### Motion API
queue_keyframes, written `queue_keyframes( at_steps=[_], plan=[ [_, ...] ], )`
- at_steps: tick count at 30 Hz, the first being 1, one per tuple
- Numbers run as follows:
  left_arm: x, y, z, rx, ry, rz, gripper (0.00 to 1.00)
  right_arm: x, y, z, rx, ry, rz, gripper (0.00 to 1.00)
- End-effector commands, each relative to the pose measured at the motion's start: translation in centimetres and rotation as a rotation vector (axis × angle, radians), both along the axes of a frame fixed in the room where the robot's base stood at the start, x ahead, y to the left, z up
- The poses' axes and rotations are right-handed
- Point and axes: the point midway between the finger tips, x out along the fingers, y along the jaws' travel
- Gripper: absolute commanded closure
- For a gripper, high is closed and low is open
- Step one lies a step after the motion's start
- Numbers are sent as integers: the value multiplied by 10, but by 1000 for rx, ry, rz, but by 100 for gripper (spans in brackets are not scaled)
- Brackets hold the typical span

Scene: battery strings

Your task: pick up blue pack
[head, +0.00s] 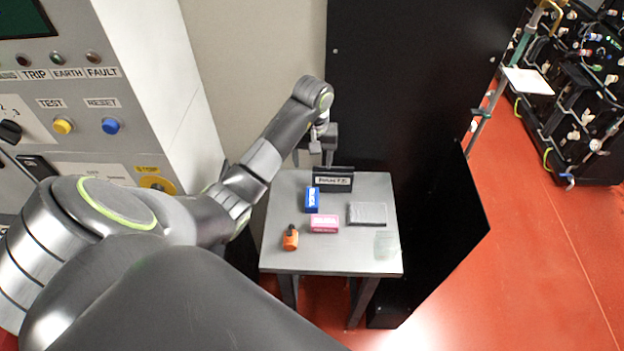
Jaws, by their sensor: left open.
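The blue pack (312,199) stands on the small grey table (335,258), left of the middle and near the table's back. My left arm reaches in from the left, and its gripper (324,158) hangs over the back edge of the table, above and behind the blue pack. The gripper looks small and partly hidden by its own wrist; its jaws are open and I see nothing held. The blue pack is apart from the gripper. My right gripper is not in view.
A dark sign (333,180) stands behind the pack. A pink pack (324,224), an orange bottle (290,238) and a grey ribbed block (368,214) are close by. A control cabinet (160,80) is left, a black panel (410,90) behind. The table's front is clear.

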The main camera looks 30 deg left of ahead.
Motion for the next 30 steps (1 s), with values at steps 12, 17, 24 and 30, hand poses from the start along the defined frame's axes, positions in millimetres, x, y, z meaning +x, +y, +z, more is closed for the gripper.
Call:
queue_keyframes(
  at_steps=[12,17,24,30],
  plan=[
    [0,-1,-52,-2,0,1,38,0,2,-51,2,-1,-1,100],
    [0,-1,-70,-2,0,2,38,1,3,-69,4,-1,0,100],
    [0,-1,-97,-2,0,2,38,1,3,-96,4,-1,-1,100],
    [0,-1,-115,-2,0,2,38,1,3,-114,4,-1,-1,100]
  ],
)
